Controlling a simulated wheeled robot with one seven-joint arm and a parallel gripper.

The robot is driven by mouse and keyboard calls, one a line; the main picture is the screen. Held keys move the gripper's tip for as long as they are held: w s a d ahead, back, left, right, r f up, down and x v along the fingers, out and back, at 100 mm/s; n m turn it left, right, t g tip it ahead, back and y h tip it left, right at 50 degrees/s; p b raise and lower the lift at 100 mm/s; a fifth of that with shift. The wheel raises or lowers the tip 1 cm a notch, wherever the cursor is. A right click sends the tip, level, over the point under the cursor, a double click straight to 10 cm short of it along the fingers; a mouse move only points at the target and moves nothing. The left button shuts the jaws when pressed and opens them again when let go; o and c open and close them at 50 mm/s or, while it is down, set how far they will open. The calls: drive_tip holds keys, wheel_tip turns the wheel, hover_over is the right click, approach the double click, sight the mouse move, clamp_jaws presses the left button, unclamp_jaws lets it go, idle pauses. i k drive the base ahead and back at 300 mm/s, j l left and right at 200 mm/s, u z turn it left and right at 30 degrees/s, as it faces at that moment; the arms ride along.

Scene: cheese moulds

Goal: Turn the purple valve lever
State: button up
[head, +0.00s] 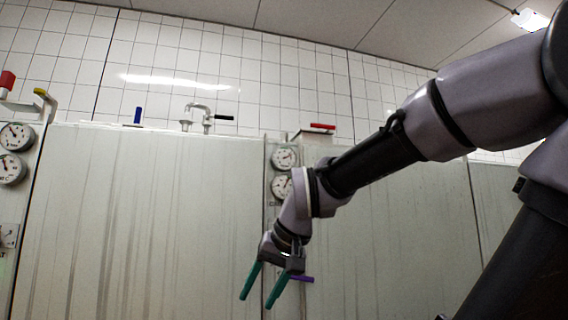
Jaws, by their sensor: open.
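The purple valve lever (303,279) shows as a short bar pointing right, just right of my gripper's base in the head view. Its left end is hidden behind my gripper, and its valve body cannot be made out. My gripper (256,301) has two teal fingers pointing down and slightly left. The fingers are apart with nothing visible between them. The lever lies beside the right finger, outside the gap; I cannot tell whether they touch.
Two dial gauges (284,158) sit on a narrow panel above my gripper. Red (322,127), blue (138,115) and black (224,117) levers stand along the top of the pale tank wall (150,220). More gauges (16,137) and a red handle (7,80) are at far left.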

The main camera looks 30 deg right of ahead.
sight(301, 278)
drive_tip(key=i+l+z, duration=0.1)
drive_tip(key=z, duration=0.65)
